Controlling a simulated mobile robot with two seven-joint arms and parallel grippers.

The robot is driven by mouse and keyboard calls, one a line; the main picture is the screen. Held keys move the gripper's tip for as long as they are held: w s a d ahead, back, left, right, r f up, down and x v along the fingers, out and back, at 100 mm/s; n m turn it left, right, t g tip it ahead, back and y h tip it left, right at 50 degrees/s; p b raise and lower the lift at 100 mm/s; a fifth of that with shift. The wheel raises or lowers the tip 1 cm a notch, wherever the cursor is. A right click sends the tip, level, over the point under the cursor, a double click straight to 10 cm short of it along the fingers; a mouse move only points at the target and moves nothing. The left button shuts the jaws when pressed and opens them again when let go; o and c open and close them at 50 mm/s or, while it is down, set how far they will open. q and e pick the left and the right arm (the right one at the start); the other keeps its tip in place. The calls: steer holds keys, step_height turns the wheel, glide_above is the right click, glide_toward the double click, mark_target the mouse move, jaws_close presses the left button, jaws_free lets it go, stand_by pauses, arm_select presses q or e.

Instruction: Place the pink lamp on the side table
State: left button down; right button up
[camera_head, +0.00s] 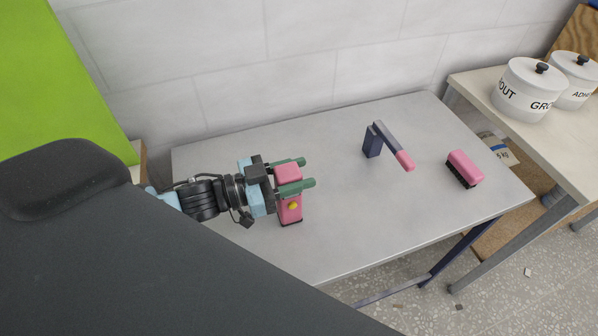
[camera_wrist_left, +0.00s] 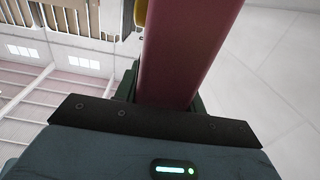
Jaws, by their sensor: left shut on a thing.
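The pink lamp (camera_head: 289,211), a boxy pink body with a yellow round knob and a dark lower edge, is between the green fingers of my left gripper (camera_head: 294,175). My left gripper is shut on it from the left side. The lamp is upright over the left part of the grey side table (camera_head: 330,235); I cannot tell whether its base touches the top. In the left wrist view, the lamp's pink side (camera_wrist_left: 188,50) fills the space between the fingers, with a bit of yellow at its edge. My right gripper is not in view.
A dark blue angled piece with a pink tip (camera_head: 385,140) stands on the table, and a pink brush-like block (camera_head: 464,168) lies near its right end. White lidded pots (camera_head: 530,90) stand on another table at right. The table's front middle is clear.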

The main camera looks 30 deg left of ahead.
arm_select(q)
steer(key=shift+w, duration=0.1)
steer(key=c, duration=0.8)
jaws_free()
steer(key=shift+c, duration=0.2)
steer(key=shift+r, duration=0.2)
steer(key=shift+s+a+f, duration=0.2)
steer(key=shift+s+a, duration=0.2)
steer(key=shift+s, duration=0.1)
steer(key=v, duration=1)
steer(key=shift+s+a, duration=0.25)
steer(key=shift+s, duration=0.05)
steer(key=shift+r, duration=0.1)
